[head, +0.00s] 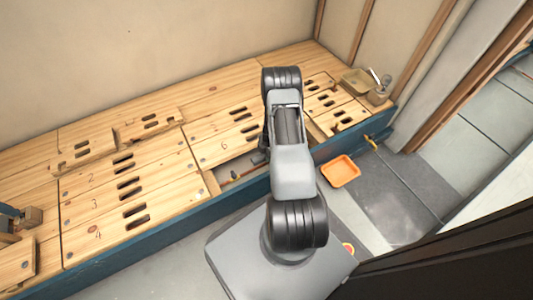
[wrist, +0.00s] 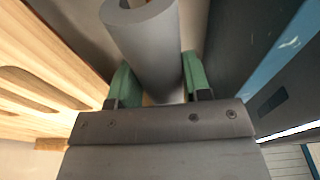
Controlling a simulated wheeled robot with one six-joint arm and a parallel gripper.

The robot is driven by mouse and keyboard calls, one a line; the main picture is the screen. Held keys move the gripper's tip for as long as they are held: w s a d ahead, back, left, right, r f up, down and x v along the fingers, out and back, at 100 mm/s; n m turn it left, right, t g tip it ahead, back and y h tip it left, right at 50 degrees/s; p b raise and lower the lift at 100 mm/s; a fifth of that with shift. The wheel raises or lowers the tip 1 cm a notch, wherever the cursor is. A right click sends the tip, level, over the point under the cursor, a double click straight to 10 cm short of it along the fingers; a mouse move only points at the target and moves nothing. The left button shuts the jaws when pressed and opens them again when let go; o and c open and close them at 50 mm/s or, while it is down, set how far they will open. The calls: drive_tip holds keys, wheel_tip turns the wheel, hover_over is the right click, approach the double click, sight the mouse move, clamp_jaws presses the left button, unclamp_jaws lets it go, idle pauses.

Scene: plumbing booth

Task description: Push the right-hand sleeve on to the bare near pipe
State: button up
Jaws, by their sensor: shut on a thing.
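A grey tubular sleeve (wrist: 148,48) shows in the wrist view, with its open round end at the top of the picture. My gripper (wrist: 157,82) has its green-padded fingers on either side of the sleeve and is shut on it. In the head view my arm hides the gripper and the sleeve. An opening (head: 238,163) in the boards shows left of my arm, with a thin reddish length low inside it that may be pipe. I cannot tell the near pipe's bare end or how the sleeve lies to it.
Slotted, numbered wooden boards (head: 128,187) cover the raised platform, with a blue front edge (head: 150,235). An orange tray (head: 340,171) lies on the floor right of my arm. A tan container (head: 357,81) stands at the platform's far right. Wooden boards (wrist: 45,70) lie left of the gripper.

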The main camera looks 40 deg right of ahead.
drive_tip(key=shift+f+b, duration=0.95)
drive_tip(key=shift+f, duration=0.95)
drive_tip(key=shift+r, duration=0.1)
drive_tip(key=shift+d, duration=0.15)
drive_tip(key=shift+f, duration=0.25)
drive_tip(key=shift+f, duration=1.35)
drive_tip(key=shift+f, duration=0.2)
drive_tip(key=o, duration=0.7)
drive_tip(key=shift+o, duration=0.2)
drive_tip(key=r+p, duration=0.2)
drive_tip(key=r, duration=0.2)
drive_tip(key=d+r+p, duration=0.1)
drive_tip(key=r+p, duration=0.1)
drive_tip(key=r, duration=0.3)
drive_tip(key=d+r+p, duration=0.1)
drive_tip(key=r+p, duration=0.1)
drive_tip(key=r, duration=0.2)
drive_tip(key=shift+s+r, duration=0.2)
drive_tip(key=shift+r, duration=0.15)
